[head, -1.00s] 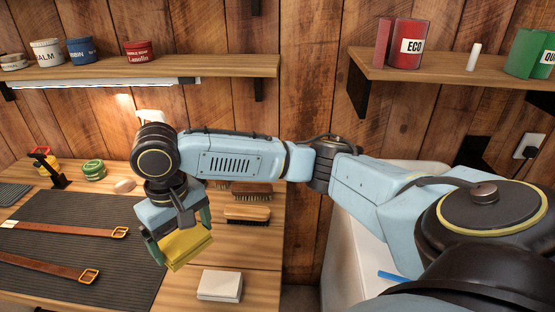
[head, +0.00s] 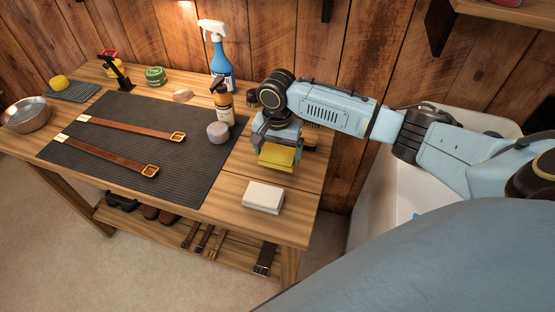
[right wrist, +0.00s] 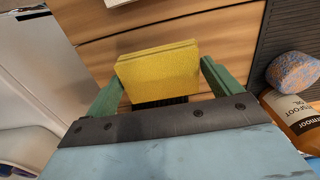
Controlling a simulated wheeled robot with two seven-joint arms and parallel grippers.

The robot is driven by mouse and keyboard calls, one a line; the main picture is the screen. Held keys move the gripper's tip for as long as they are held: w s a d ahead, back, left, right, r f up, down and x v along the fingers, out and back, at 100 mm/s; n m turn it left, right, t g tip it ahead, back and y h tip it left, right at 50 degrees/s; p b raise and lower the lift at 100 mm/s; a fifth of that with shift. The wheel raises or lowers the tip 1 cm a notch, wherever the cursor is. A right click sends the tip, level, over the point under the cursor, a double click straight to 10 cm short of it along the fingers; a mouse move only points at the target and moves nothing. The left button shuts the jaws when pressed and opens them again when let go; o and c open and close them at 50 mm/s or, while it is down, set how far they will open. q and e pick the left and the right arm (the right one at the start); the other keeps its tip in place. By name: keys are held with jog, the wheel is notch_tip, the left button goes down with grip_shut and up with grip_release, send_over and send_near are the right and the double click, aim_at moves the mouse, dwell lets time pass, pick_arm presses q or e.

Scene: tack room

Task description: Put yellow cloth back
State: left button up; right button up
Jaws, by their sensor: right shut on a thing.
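The yellow cloth (head: 277,156) is a flat folded pad held in my right gripper (head: 280,148). It hangs over the right part of the wooden table, right of the dark mat. In the right wrist view, the cloth (right wrist: 160,72) sits between the two green fingers of the right gripper (right wrist: 160,85). Wood lies beyond it, and a dark bristled thing shows just below its edge. I cannot tell how high the cloth is above the table. My left gripper is not in view.
A white folded block (head: 263,196) lies in front of the gripper. An amber bottle (head: 223,102), a blue spray bottle (head: 221,68) and a round sponge (head: 218,132) stand to its left. Two leather straps (head: 120,127) lie on the mat (head: 150,185). Brushes are partly hidden behind my arm.

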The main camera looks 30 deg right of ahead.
aim_at(277, 154)
notch_tip(277, 154, down, 3)
jog(key=shift+f, duration=0.15)
jog(key=shift+f, duration=0.15)
jog(key=o, duration=0.8)
notch_tip(277, 154, up, 12)
jog(key=shift+r+p, duration=0.15)
jog(key=shift+p, duration=0.45)
